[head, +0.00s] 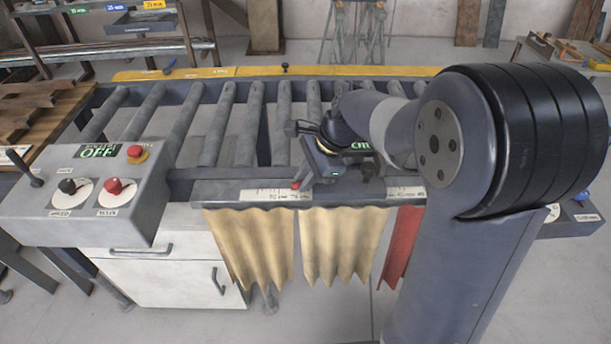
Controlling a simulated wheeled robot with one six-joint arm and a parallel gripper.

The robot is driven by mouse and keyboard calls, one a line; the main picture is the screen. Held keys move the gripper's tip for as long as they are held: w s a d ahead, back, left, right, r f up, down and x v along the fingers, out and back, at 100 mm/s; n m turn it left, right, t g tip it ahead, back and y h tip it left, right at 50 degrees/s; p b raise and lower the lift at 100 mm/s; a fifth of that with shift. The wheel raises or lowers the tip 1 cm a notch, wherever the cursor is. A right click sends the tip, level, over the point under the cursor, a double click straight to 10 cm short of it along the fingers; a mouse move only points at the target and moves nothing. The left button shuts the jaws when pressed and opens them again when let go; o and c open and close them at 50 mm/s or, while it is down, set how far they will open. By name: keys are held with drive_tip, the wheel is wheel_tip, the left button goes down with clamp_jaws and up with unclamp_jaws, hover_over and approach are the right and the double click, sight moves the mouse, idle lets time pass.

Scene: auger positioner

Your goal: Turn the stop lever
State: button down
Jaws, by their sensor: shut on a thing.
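The stop carriage (322,172) is a dark grey block on the rail at the front of the roller conveyor. It has a small display with green characters (361,146) and a red pointer (296,185) above the white scale. My gripper (326,148) is at the carriage, reached from the right by my arm. It is shut on a part there, which I take to be the stop lever. My wrist hides most of the jaws and the lever, so the lever's angle cannot be told.
A control box (88,212) at the left carries an OFF display (98,151), two dials and a red button (138,153). Cream curtains (250,243) and a red strip (400,245) hang below the rail. The conveyor rollers (222,125) are bare left of my wrist.

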drive_tip(key=shift+w+a+r+m+t+p, duration=0.2)
drive_tip(key=shift+w+m+t+p, duration=0.25)
drive_tip(key=shift+m+p, duration=0.6)
drive_tip(key=shift+w+f+m+t+h+p, duration=0.15)
drive_tip(key=shift+w+m+t+h+p, duration=0.25)
drive_tip(key=shift+m, duration=0.55)
drive_tip(key=c, duration=1.4)
unclamp_jaws()
drive_tip(key=shift+o, duration=0.2)
